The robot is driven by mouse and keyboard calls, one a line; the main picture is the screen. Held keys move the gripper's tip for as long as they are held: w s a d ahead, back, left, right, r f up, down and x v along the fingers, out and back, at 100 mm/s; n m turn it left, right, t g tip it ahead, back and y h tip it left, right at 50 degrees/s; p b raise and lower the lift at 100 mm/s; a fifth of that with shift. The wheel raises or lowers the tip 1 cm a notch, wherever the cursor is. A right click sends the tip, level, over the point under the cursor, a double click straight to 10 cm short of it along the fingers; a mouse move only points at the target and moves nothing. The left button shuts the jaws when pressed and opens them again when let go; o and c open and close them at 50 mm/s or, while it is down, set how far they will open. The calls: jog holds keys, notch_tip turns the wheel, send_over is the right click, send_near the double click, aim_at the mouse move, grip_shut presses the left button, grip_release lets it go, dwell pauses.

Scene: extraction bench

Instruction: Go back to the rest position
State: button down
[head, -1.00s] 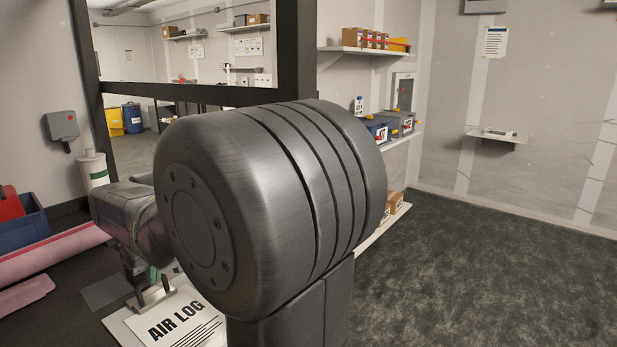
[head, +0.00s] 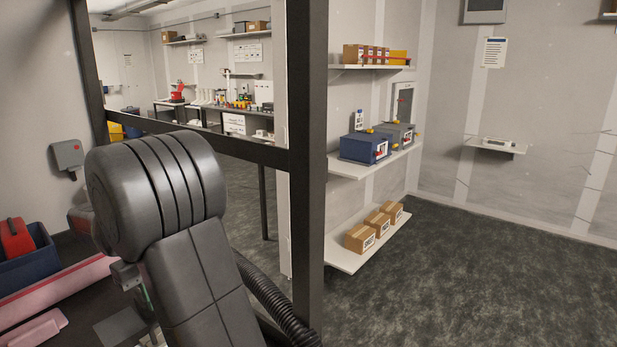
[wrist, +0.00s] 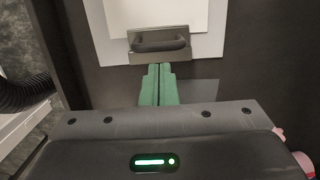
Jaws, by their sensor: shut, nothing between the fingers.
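My gripper (wrist: 160,70) shows in the wrist view with its two green fingers together and nothing between them. The fingertips point at the dark clip (wrist: 160,42) of a clipboard with white paper (wrist: 150,12). I cannot tell the gap between fingertips and clip. In the head view my own arm covers most of the gripper and the clipboard; only a sliver of green shows beside the arm.
A blue bin (head: 30,265) holding a red object (head: 15,240) and a pink roll (head: 60,288) lie at left. A dark window frame post (head: 308,160) stands right of my arm. Shelves with boxes (head: 362,238) line the wall beyond. The floor at right is clear.

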jog(key=shift+g+h, duration=0.4)
jog(key=shift+h, duration=0.3)
jog(key=v, duration=0.4)
jog(key=p+v, duration=0.1)
jog(key=v, duration=0.1)
jog(key=shift+w+a+f, duration=0.15)
jog(key=shift+w+a, duration=0.1)
jog(key=shift+a, duration=0.1)
